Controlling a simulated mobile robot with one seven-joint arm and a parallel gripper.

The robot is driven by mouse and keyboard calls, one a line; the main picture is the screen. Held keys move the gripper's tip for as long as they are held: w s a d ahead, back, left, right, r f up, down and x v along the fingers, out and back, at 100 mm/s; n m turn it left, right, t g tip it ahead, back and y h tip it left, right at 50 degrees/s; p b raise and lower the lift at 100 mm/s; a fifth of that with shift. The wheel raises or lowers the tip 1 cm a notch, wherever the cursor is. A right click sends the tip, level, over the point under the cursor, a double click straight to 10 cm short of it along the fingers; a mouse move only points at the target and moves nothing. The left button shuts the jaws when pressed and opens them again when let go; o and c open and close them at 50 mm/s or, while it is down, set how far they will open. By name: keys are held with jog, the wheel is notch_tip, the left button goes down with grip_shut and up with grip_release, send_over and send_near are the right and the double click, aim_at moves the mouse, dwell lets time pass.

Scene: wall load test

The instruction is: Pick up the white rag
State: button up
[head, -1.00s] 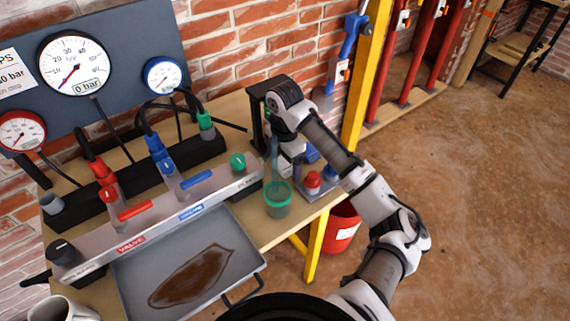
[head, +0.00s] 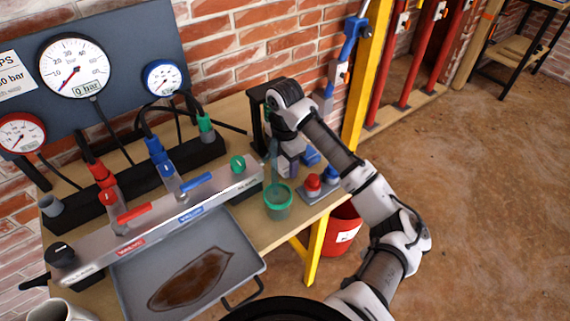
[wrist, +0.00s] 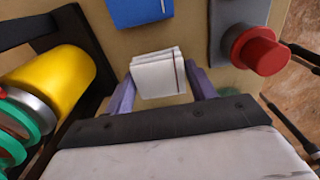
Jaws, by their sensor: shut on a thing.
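The white rag (wrist: 158,75) is a small folded white cloth with a thin dark red line near one edge, in the middle of the wrist view. My gripper (wrist: 160,88) is shut on it, with one purple-grey finger on each side. The rag lies close over the wooden tabletop; I cannot tell whether it touches it. In the head view my arm hides the rag and most of the gripper (head: 288,165), which points down at the bench's right end.
A blue item (wrist: 140,10) lies just beyond the rag. A red button (wrist: 258,50) on a grey base is close at right. A yellow cylinder (wrist: 50,80) and green rings are at left. A green-rimmed cup (head: 279,203) stands beside the gripper. A tray (head: 240,255) holds a brown puddle.

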aim_at(285, 162)
notch_tip(285, 162, up, 19)
dwell(0.4)
